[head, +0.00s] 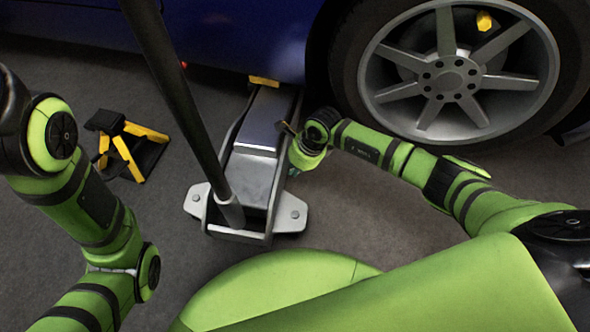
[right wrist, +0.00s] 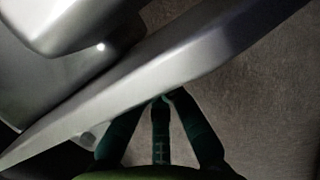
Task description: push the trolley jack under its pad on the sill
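The grey trolley jack (head: 258,150) stands on the floor in the middle of the head view. Its far end reaches to the sill of the blue car (head: 240,40), and its dark handle (head: 172,80) leans up and left. A yellow pad (head: 264,81) shows at the sill's lower edge, above the jack's far end; the exact alignment is hard to tell. My right gripper (head: 291,146) is at the jack's right side. In the right wrist view its dark fingers (right wrist: 162,97) come together at the jack's side rail (right wrist: 150,85), apparently touching it. My left gripper is outside the view.
A wheel (head: 450,75) with silver spokes stands right of the jack. A yellow and black stand (head: 130,145) is on the floor to the left. The jack's near end has side plates (head: 291,214) sticking out. Grey floor is clear between the stand and the jack.

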